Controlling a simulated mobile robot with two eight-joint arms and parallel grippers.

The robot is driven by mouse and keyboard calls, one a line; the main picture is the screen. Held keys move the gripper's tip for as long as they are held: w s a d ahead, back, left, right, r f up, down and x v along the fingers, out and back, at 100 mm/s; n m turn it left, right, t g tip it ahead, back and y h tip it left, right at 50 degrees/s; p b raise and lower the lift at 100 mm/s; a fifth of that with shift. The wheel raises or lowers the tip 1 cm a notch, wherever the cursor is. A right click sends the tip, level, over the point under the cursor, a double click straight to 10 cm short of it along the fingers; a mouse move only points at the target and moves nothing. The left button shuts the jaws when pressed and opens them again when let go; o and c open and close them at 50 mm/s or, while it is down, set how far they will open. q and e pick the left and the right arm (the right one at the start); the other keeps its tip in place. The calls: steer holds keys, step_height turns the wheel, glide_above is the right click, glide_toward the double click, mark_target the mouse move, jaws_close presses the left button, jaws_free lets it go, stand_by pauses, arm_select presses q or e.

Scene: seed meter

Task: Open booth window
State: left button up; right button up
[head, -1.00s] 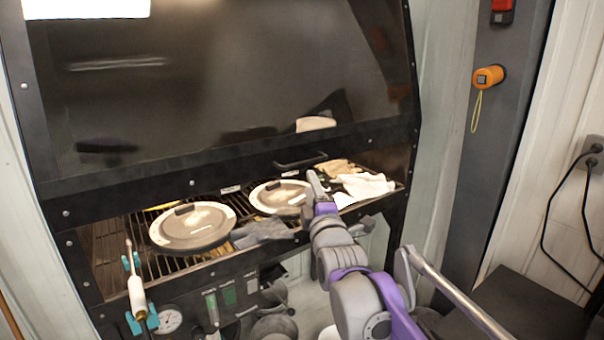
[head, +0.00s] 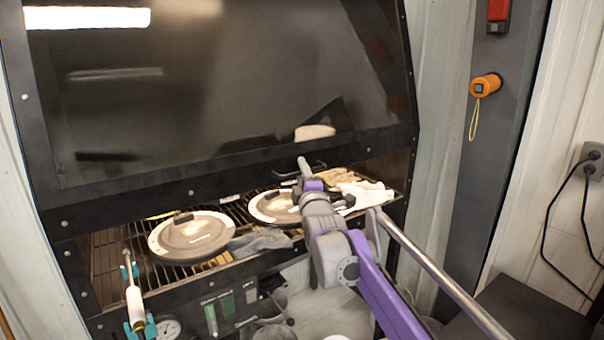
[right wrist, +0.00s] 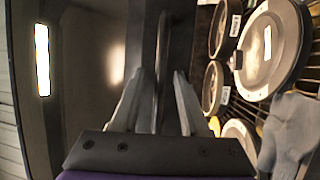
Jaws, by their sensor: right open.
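The booth window (head: 230,80) is a large dark glass pane in a black frame. Its lower edge hangs above the grated work surface, with an open gap below. A dark bar handle (head: 320,166) is on the window's lower frame, partly hidden by my right gripper (head: 304,165). In the right wrist view, the gripper (right wrist: 158,85) is open, and the dark handle (right wrist: 163,50) shows between and just beyond its two fingers. I cannot tell whether they touch it. My left gripper is not in view.
Two round lidded pans (head: 192,236) stand on the grate. A grey glove (head: 260,241) lies at its front edge and a white cloth (head: 368,193) at its right. A white-handled tool (head: 135,305) hangs in teal clips at left. An orange device (head: 485,85) is on the post.

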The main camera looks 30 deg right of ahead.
jaws_close()
stand_by(1.3)
